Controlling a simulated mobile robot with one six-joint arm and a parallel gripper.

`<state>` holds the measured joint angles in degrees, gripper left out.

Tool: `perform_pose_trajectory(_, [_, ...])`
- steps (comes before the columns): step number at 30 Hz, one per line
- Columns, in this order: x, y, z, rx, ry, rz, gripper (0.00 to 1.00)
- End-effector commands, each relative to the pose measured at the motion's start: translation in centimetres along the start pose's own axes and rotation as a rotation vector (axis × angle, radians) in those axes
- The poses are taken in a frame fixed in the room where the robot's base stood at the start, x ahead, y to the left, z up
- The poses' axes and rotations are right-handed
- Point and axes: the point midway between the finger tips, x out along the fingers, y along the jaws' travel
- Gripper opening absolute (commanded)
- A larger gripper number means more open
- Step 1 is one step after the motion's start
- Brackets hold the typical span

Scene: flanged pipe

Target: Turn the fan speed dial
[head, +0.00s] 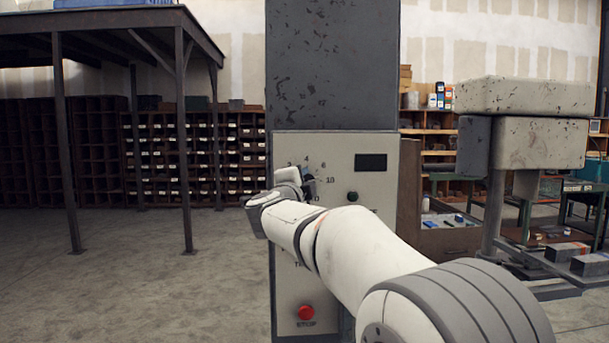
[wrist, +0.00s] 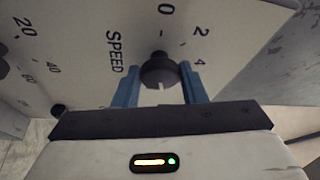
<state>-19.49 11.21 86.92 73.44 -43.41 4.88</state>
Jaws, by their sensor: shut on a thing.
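The fan speed dial (wrist: 158,67) is a dark round knob on a pale control panel (wrist: 95,60), with SPEED and the numbers 0, 2 and 4 printed around it. A light mark shows on the knob's near side in the wrist view. My gripper (wrist: 161,92) has its two blue fingers on either side of the knob and is shut on it. In the head view the dial (head: 309,186) shows as a dark shape partly hidden by my gripper (head: 303,182), with numbers up to 10 on the panel around it.
The panel sits on a tall grey cabinet (head: 332,70). It also carries a dark display (head: 370,161), a dark green button (head: 352,197) and a red stop button (head: 306,312). A machine (head: 525,120) stands at right. Open floor (head: 130,270) lies at left.

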Motion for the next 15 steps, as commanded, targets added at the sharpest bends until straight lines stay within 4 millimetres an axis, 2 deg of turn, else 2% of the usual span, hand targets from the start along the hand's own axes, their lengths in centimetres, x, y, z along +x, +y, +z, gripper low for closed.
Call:
perform_pose_trajectory(6, [0.04,-0.33,-0.09,0.128,0.001,0.054,0.15])
perform_pose_trajectory(15, [0.03,-0.18,-0.05,0.22,0.0,0.092,0.15])
